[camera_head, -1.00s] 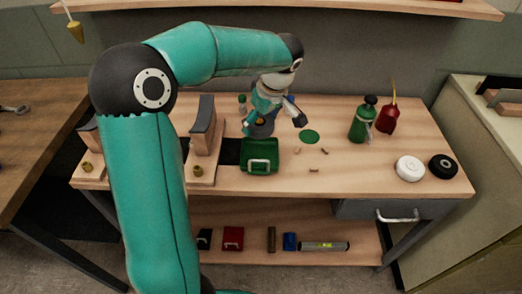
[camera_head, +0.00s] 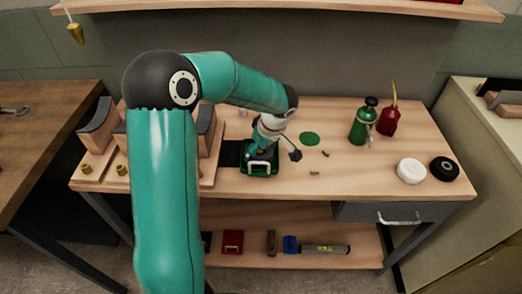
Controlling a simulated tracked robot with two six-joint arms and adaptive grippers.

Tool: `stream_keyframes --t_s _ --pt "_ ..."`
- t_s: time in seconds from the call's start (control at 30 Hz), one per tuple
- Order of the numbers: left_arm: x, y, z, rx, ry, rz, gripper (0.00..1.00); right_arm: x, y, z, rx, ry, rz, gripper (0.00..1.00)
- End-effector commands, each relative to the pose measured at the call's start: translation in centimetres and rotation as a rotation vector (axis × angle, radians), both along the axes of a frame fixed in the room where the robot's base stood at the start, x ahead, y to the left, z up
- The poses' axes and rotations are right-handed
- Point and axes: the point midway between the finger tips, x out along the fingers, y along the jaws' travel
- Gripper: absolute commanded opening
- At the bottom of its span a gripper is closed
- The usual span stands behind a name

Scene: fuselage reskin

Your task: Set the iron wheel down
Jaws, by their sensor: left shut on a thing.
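My left gripper (camera_head: 272,153) is low over the bench, at the green box (camera_head: 260,171) with a pale handle. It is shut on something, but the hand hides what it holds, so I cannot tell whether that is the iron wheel. The hand also covers the back of the box, and I cannot tell whether they touch. A black round wheel-like thing (camera_head: 444,168) lies flat at the right end of the bench, beside a white round one (camera_head: 411,171). My right gripper is not in view.
A green bottle (camera_head: 361,123) and a red oil can (camera_head: 389,121) stand at the back right. A flat green disc (camera_head: 309,139) and small brown bits lie right of the hand. Stands with dark curved tops (camera_head: 98,127) are at left. The bench (camera_head: 350,178) is clear at front right.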

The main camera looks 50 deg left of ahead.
Motion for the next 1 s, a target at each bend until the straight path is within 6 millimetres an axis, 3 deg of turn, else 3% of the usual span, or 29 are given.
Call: stream_keyframes --t_s 0.17,0.2,0.3,0.77,1.0 --pt "0.1 0.0 -0.1 0.001 -0.003 0.000 0.15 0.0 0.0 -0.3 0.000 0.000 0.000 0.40" --pt "0.0 0.0 -0.2 0.000 -0.001 0.000 0.83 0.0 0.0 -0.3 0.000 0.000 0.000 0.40" --pt "0.0 0.0 -0.1 0.000 0.000 0.000 1.00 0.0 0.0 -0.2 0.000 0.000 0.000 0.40" --pt "0.1 -0.1 0.4 0.000 -0.002 -0.001 1.00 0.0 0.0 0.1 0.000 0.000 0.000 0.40" --pt "0.2 -1.2 3.9 0.001 -0.007 -0.002 1.00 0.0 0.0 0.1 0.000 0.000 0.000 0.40"
